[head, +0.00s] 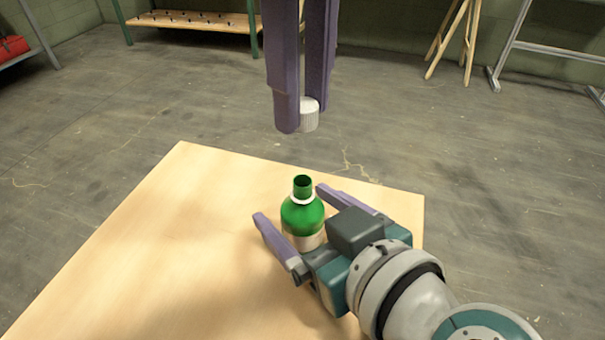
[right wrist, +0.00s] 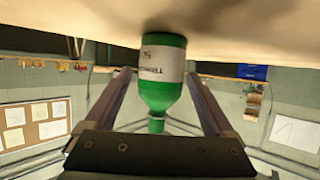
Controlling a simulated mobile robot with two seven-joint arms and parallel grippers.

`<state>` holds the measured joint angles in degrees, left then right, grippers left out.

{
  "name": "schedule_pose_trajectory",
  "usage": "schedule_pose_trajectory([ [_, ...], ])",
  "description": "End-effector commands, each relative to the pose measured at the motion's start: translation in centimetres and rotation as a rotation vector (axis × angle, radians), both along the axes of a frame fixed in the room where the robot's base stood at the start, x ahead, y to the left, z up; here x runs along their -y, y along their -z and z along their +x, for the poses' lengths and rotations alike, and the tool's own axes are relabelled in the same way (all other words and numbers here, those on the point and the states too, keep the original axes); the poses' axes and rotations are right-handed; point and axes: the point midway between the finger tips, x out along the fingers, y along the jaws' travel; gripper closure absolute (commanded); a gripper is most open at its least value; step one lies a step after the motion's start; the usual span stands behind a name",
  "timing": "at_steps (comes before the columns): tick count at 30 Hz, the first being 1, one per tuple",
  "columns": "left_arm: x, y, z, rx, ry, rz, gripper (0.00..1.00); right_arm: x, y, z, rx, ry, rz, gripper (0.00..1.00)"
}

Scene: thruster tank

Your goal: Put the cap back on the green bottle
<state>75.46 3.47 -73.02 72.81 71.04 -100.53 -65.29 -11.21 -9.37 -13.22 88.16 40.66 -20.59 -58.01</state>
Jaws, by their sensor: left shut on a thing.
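The green bottle (head: 302,213) stands upright on the wooden table, its neck open and bare, with a white ring below the mouth. The bottle, with its white label, also shows upside down in the right wrist view (right wrist: 162,85). My left gripper (head: 304,113) is shut on the white ribbed cap (head: 309,118) and holds it in the air, above the bottle in the picture. My right gripper (head: 289,203) is open, with one finger on each side of the bottle. Gaps show between the bottle and both fingers in the right wrist view (right wrist: 159,74).
The pale wooden table (head: 170,240) is otherwise clear, with free room left of the bottle. Its far and right edges lie close to the bottle. A wooden bench (head: 195,20), a wooden stand (head: 455,40) and a red bag (head: 12,47) stand far back.

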Motion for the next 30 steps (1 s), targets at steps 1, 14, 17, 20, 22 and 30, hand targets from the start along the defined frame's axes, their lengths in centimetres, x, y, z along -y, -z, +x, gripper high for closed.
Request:
schedule_pose_trajectory([
  [1, 0.00, 0.00, 0.00, 0.000, 0.000, 0.000, 1.00, 0.01, 0.01, -0.01, 0.000, 0.000, 0.000, 0.19],
  [14, 0.00, 0.00, 0.00, 0.000, 0.000, 0.000, 1.00, 0.02, 0.01, -0.03, 0.000, 0.000, 0.000, 0.67],
  [17, 0.00, 0.00, 0.00, 0.000, 0.000, 0.000, 1.00, 0.02, 0.01, -0.03, 0.000, 0.000, 0.000, 0.79],
  [20, 0.00, 0.00, 0.00, 0.000, 0.000, 0.000, 1.00, 0.02, 0.01, -0.03, 0.000, 0.000, 0.000, 0.90],
  [22, 0.00, 0.00, 0.00, 0.000, 0.000, 0.000, 1.00, 0.02, 0.02, -0.03, -0.001, 0.000, -0.001, 0.98],
  [30, 0.00, 0.00, 0.00, 0.000, 0.000, 0.000, 1.00, 0.02, 0.01, -0.03, -0.001, 0.000, -0.001, 1.00],
])
